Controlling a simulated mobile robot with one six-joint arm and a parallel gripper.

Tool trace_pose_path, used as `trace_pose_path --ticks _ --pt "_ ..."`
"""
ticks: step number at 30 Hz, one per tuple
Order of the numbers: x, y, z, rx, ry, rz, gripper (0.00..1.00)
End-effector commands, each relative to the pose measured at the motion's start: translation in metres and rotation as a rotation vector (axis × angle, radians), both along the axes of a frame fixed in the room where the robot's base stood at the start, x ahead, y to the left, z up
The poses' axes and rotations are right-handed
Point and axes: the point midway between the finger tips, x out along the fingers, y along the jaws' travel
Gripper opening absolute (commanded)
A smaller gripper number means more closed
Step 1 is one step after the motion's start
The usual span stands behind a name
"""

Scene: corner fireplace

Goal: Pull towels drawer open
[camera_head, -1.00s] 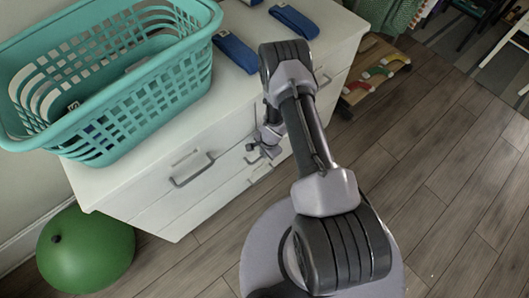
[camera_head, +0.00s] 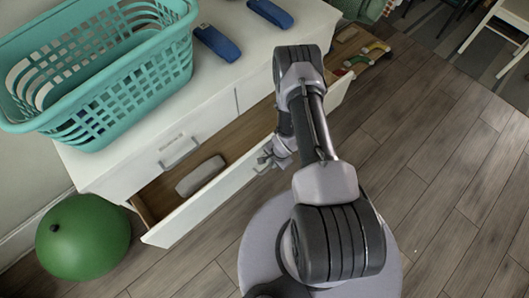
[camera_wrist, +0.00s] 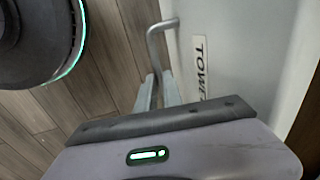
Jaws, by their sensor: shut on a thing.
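The towels drawer (camera_head: 190,217) is the lower drawer of the white dresser and stands pulled out, its wooden inside showing. A pale grey rolled thing (camera_head: 201,176) lies in it. In the wrist view its white front carries a label (camera_wrist: 200,66), partly cut off, reading "TOWE". A grey bar handle (camera_wrist: 152,42) stands out beside the label. My gripper (camera_head: 267,159) is at the drawer front in the head view. In the wrist view its fingers (camera_wrist: 158,82) are shut on the handle; the exact contact is partly hidden.
A closed drawer with a handle (camera_head: 179,152) is above. A teal basket (camera_head: 120,88) and blue folded things (camera_head: 217,43) are on the dresser top (camera_head: 228,80). A green ball (camera_head: 83,238) lies on the floor at left. Wooden floor (camera_head: 440,150) at right is clear.

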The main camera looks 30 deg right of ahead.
Motion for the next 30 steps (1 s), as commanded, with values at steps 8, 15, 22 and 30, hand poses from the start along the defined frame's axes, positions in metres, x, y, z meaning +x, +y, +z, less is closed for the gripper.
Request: trace_pose_path --ticks 8,15,22,30 --pt "-0.069 -0.018 0.003 0.002 0.004 -0.004 0.00" --pt "-0.108 -0.028 0.001 0.003 0.003 -0.002 0.00" --pt "-0.126 -0.033 0.000 0.001 0.001 -0.002 0.00" --pt "-0.131 -0.034 0.000 0.002 0.000 0.001 0.00"
